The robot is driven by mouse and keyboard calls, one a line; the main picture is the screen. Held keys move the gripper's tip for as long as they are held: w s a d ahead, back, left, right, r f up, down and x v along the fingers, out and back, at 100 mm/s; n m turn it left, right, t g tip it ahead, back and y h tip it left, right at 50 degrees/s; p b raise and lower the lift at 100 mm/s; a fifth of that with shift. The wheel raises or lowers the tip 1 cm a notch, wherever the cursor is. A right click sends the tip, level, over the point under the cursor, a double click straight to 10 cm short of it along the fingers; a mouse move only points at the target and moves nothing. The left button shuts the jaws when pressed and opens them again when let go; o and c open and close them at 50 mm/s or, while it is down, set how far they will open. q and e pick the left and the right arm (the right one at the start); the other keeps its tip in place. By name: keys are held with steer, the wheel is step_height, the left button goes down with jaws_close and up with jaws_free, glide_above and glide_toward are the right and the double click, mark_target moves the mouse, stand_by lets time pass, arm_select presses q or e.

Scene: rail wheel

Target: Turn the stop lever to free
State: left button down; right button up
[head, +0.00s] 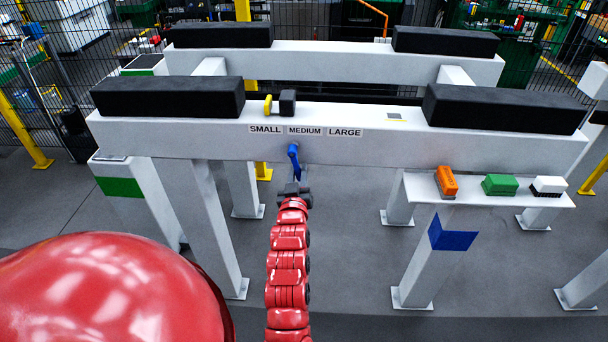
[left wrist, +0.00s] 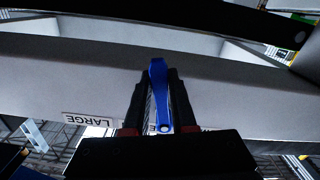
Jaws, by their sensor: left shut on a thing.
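The blue lever (head: 294,155) hangs from the front face of the near grey beam, below the MEDIUM label (head: 305,130), with its lower end tilted slightly right. I take it to be the stop lever; no "free" mark is readable. My left gripper (head: 296,178) reaches up from below and is shut on the lever. In the left wrist view the lever (left wrist: 158,85) lies between the two dark fingers of the gripper (left wrist: 160,105). The fingers cover part of its sides. My right gripper is not in view.
A black block with a yellow knob (head: 268,105) sits on the beam (head: 190,140) above the labels. Long black pads (head: 165,97) lie on the beams. A side shelf (head: 410,188) holds orange, green and white-black blocks. Grey legs stand below; floor between them is open.

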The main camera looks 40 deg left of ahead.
arm_select(q)
steer(key=shift+s+a+f+m+b, duration=0.2)
steer(key=shift+a+m+b, duration=0.1)
steer(key=shift+m, duration=0.4)
steer(key=shift+s+a+f+m+b, duration=0.15)
steer(key=shift+a+m+b, duration=0.15)
steer(key=shift+m, duration=0.4)
steer(key=shift+r, duration=0.1)
steer(key=c, duration=0.7)
jaws_free()
steer(key=shift+a, duration=0.1)
steer(key=shift+c, duration=0.2)
steer(key=shift+r, duration=0.1)
steer(key=shift+s, duration=0.1)
steer(key=p+v, duration=0.5)
steer(key=v, duration=1.2)
steer(key=shift+s+p, duration=0.2)
steer(key=shift+p, duration=0.15)
